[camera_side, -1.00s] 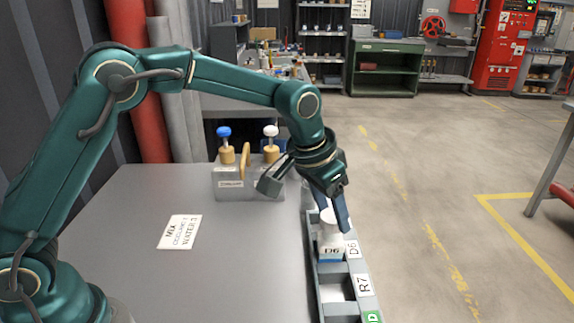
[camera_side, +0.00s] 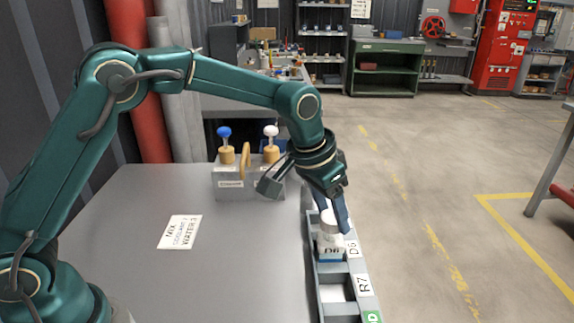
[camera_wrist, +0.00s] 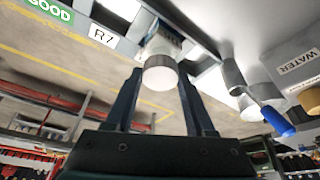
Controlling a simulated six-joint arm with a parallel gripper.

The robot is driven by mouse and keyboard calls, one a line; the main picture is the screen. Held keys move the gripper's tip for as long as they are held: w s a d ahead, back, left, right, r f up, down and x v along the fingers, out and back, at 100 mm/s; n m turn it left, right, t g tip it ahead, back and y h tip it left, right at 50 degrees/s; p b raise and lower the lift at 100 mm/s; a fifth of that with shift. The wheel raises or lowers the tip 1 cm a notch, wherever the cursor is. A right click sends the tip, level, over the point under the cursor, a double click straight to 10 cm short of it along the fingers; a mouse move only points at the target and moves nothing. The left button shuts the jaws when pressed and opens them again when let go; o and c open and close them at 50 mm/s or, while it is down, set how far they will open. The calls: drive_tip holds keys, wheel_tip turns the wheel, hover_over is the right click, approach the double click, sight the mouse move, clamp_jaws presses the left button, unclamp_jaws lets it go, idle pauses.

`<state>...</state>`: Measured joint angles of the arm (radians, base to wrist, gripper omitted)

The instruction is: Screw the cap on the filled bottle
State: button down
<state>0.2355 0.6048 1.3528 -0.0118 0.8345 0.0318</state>
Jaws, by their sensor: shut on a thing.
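In the wrist view the bottle (camera_wrist: 162,42) lies beyond a white-topped cap (camera_wrist: 160,77). My gripper (camera_side: 334,212) points down over the bottle, its blue fingers on either side of the cap and shut on it. The gripper (camera_wrist: 160,80) also shows in the wrist view. The cap sits at the bottle's mouth; how far it is threaded cannot be told, as the fingers partly hide it.
The rack has an open slot by the R7 label (camera_side: 363,285) and a green label at its near end. A grey caddy (camera_side: 250,186) with blue-topped and white-topped pumps stands at the table's back. A mix card (camera_side: 180,232) lies flat. The middle of the table is clear.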

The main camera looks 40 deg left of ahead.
drive_tip(key=shift+f, duration=1.15)
idle(1.9)
drive_tip(key=shift+a+m+g+h, duration=0.1)
drive_tip(key=shift+m+g+h, duration=0.4)
drive_tip(key=shift+m, duration=1.8)
drive_tip(key=shift+w+m+h, duration=0.15)
drive_tip(key=shift+m+h, duration=0.35)
drive_tip(key=shift+m, duration=0.6)
drive_tip(key=shift+m+g, duration=0.4)
drive_tip(key=shift+m, duration=0.8)
drive_tip(key=shift+h, duration=0.3)
drive_tip(key=shift+w+a+m+g, duration=0.1)
drive_tip(key=shift+m+g, duration=0.3)
drive_tip(key=shift+m, duration=0.7)
drive_tip(key=shift+m+g, duration=0.4)
drive_tip(key=shift+m, duration=0.8)
